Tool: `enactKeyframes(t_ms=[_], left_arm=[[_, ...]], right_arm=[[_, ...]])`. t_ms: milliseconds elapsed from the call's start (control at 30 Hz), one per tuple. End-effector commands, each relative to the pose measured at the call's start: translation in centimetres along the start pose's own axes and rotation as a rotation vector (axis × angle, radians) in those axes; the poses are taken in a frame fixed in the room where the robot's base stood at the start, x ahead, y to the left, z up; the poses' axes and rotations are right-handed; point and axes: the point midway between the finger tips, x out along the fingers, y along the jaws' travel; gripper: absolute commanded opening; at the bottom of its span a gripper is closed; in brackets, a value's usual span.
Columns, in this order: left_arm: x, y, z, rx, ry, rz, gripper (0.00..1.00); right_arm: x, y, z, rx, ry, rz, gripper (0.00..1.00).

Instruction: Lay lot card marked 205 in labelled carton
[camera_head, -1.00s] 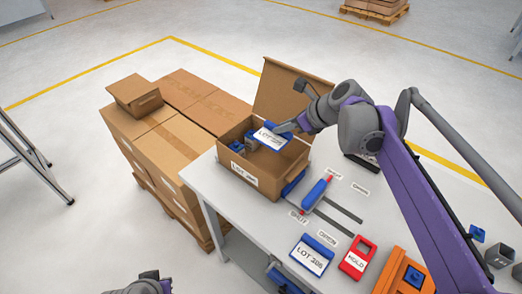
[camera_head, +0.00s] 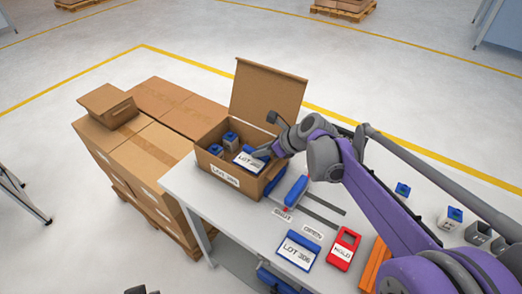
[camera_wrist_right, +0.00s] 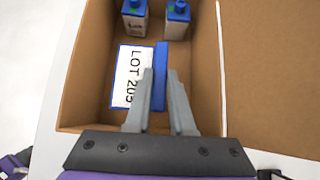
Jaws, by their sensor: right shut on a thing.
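The lot card (camera_head: 247,161), white with a blue edge strip, reads LOT 205 in the right wrist view (camera_wrist_right: 129,78). My right gripper (camera_head: 264,152) is shut on its blue strip, with the fingers on either side of it in the wrist view (camera_wrist_right: 160,82). The card is inside the open labelled carton (camera_head: 232,189), beside two blue-capped bottles (camera_wrist_right: 134,18) (camera_wrist_right: 178,20). I cannot tell whether the card touches the carton floor. The carton's front label (camera_head: 225,176) is small and hard to read. Only a dark sliver of my left gripper (camera_head: 141,290) shows at the bottom edge.
The carton's lid (camera_head: 268,92) stands open at the back. A second lot card (camera_head: 298,250), a red HOLD tag (camera_head: 344,248) and a blue-handled slider (camera_head: 296,190) are on the grey table (camera_head: 183,190). Stacked boxes (camera_head: 150,150) stand left of it.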

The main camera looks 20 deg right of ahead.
Motion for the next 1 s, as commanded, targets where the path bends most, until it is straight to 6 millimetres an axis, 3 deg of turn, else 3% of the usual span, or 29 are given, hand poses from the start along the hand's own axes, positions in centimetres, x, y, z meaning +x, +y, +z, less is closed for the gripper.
enactKeyframes(t_ms=[467,500,633,1000], left_arm=[[0.73,0.0,0.52,0.0,-0.003,0.0,0.0],[0.72,0.0,0.51,0.0,-0.003,0.0,0.0],[0.71,0.0,0.5,0.0,-0.003,0.0,0.0],[0.43,0.0,0.31,0.0,-0.002,0.0,0.0]], right_arm=[[0.85,0.0,-0.84,0.0,0.0,0.0,0.0],[0.84,0.0,-0.83,0.0,0.0,0.0,0.25],[0.83,0.0,-0.82,0.0,0.0,0.0,0.48],[0.51,0.0,-0.51,0.0,0.0,0.0,0.51]])
